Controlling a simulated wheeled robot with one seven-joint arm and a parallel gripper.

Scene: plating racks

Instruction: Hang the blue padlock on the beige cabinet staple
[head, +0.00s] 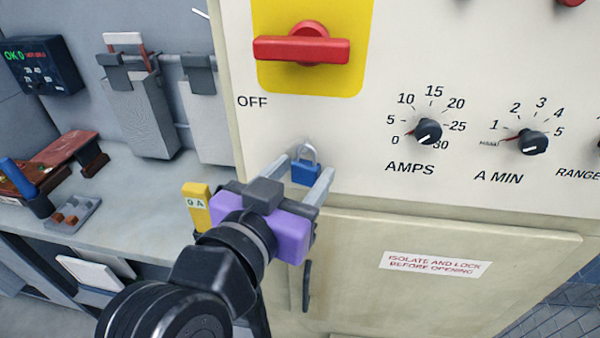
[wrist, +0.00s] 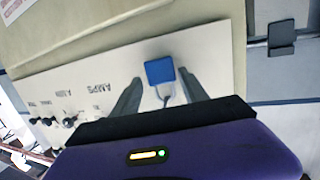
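The blue padlock (head: 305,173) is upright against the front of the beige cabinet (head: 350,135), below the red switch, with its grey shackle on top. It also shows in the wrist view (wrist: 160,71), upside down. The staple cannot be made out; I see no clear staple through or behind the shackle. My gripper (head: 309,164) is in front of the cabinet, its two grey fingers apart, one on each side of the padlock. In the wrist view a gap shows between the padlock and each finger (wrist: 159,77), so the gripper is open and not clasping it.
A red rotary switch (head: 302,49) on a yellow plate sits above, at OFF. Black knobs (head: 428,131) are to the right. A cabinet door (head: 440,235) with a warning label lies below. A yellow tag block (head: 196,207) and a bench (head: 130,195) are at left.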

